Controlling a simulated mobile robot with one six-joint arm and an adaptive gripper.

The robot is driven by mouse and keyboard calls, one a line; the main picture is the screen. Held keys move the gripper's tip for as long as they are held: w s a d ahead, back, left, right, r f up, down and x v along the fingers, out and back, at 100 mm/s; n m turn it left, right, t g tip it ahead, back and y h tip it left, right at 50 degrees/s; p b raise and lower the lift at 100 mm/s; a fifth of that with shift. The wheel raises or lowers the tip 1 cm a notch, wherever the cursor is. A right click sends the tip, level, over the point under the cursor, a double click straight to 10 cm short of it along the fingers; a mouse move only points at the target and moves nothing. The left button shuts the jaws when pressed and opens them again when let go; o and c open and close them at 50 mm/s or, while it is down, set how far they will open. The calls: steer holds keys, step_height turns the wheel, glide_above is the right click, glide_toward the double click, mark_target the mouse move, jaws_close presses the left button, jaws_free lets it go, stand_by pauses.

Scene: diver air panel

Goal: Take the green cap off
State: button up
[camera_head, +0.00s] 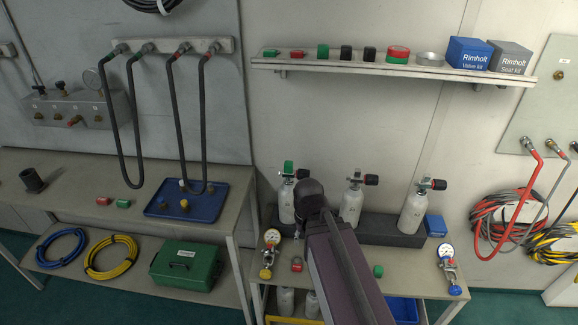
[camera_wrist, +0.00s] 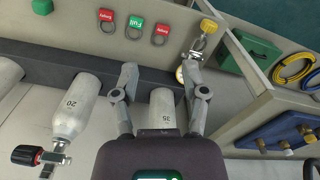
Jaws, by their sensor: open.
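The green cap (camera_head: 288,167) sits on top of the valve of the leftmost pale cylinder (camera_head: 287,203) in the head view. The black valve knob (camera_head: 302,173) is just to its right. My arm's dark wrist is in front of and right of this cylinder and hides my fingers there. In the wrist view my gripper (camera_wrist: 160,72) is open, its two grey fingers spread on either side of a pale numbered cylinder (camera_wrist: 162,108). No object is held. That cylinder's valve end is hidden behind my gripper body, and I cannot make out the cap there.
Two more cylinders (camera_head: 351,206) (camera_head: 412,212) with red-and-black valve knobs stand to the right along a dark rack. Gauges (camera_head: 271,240) (camera_head: 447,252) flank the bench. A shelf (camera_head: 380,66) above holds caps and boxes. A blue tray (camera_head: 216,199) lies on the left bench.

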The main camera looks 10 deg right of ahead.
steer(key=o, duration=0.4)
steer(key=shift+d+r, duration=0.1)
steer(key=shift+d, duration=0.05)
step_height(320, 180, up, 12)
steer(key=m+p, duration=0.4)
steer(key=p, duration=0.9)
glide_above(289, 163)
steer(key=shift+s+r, duration=0.15)
steer(key=shift+r, duration=0.05)
steer(key=shift+f+b, duration=0.15)
steer(key=shift+b, duration=0.25)
steer(key=shift+f+b, duration=1.05)
steer(key=f+b, duration=0.3)
steer(key=shift+w+f, duration=0.25)
steer(key=shift+w, duration=0.05)
steer(key=shift+f+b, duration=0.85)
steer(key=shift+b, duration=0.25)
